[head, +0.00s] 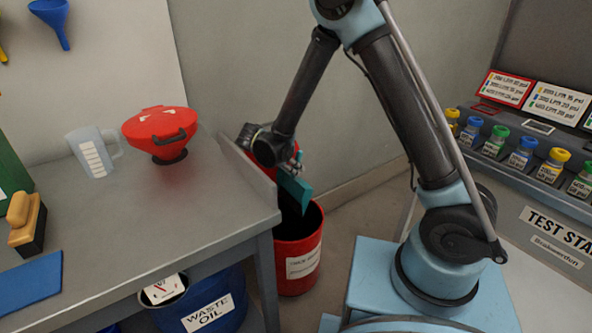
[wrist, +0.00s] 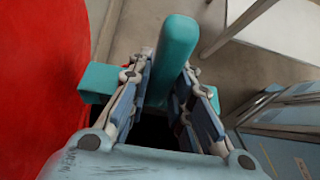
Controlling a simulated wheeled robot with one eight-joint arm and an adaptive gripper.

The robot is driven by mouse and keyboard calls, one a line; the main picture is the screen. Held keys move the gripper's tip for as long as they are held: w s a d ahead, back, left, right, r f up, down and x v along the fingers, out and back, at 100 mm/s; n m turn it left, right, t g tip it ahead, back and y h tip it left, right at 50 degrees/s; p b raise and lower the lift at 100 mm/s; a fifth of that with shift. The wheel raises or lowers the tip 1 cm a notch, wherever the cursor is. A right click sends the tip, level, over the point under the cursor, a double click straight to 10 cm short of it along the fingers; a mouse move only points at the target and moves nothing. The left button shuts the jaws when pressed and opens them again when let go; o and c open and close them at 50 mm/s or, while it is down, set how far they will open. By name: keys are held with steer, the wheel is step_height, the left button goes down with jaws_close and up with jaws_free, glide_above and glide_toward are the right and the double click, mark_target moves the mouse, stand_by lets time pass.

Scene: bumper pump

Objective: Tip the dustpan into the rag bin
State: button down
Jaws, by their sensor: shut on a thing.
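The teal dustpan (head: 295,192) hangs steeply tilted above the mouth of the red rag bin (head: 289,282), its lower end near the dark opening. My gripper (head: 289,165) is shut on the dustpan. In the wrist view the dustpan's teal handle (wrist: 178,50) stands between the two fingers of my gripper (wrist: 165,75), with another teal part showing at the left. The bin stands on the floor beyond the bench's right end, with a white label on its front. Its inside is dark, and I cannot tell what is in it. A large red surface fills the wrist view's left side.
The grey bench (head: 215,215) has a raised lip along its right end, close to my gripper. A red funnel-like container (head: 160,128) and a clear jug (head: 92,152) stand on it. A blue waste oil drum (head: 213,300) is below. The test stand (head: 545,225) is at right.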

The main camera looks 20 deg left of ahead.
step_height(320, 180, down, 2)
steer(key=shift+f, duration=0.1)
stand_by(0.4)
steer(key=shift+w+d+r+g+y, duration=0.1)
steer(key=shift+r+g+y, duration=0.55)
steer(key=shift+r, duration=0.3)
step_height(320, 180, up, 4)
steer(key=g+y, duration=0.3)
steer(key=g, duration=0.1)
steer(key=shift+f, duration=0.2)
step_height(320, 180, up, 3)
steer(key=g+y, duration=0.2)
steer(key=g, duration=0.1)
steer(key=shift+y, duration=0.35)
steer(key=shift+r+g+y, duration=0.6)
steer(key=shift+r+g, duration=0.25)
steer(key=shift+g, duration=0.1)
steer(key=shift+r, duration=0.1)
